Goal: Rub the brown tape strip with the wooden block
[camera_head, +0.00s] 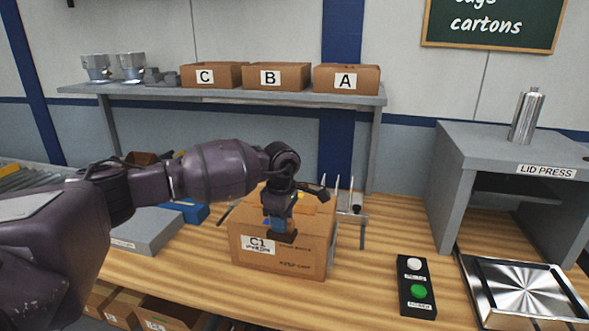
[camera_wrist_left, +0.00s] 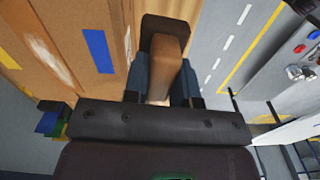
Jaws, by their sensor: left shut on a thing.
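A carton marked C1 (camera_head: 300,262) stands on the wooden workbench. My left gripper (camera_head: 281,226) is over its front side, pointing down. In the left wrist view the blue fingers of my left gripper (camera_wrist_left: 160,82) are shut on a wooden block (camera_wrist_left: 168,50) with a dark end. The block is over or against the carton's edge; I cannot tell whether it touches. A blue mark (camera_wrist_left: 98,50) lies on the carton's face beside it. A paler brown streak (camera_wrist_left: 45,55) runs along the carton; I cannot tell if it is the tape strip. My right gripper is not in view.
A button box (camera_head: 417,286) and a metal plate tray (camera_head: 530,300) are to the right, with the lid press (camera_head: 520,170) behind. Cartons A (camera_head: 362,80), B and C stand on the back shelf. Bare benchtop lies between the carton and button box.

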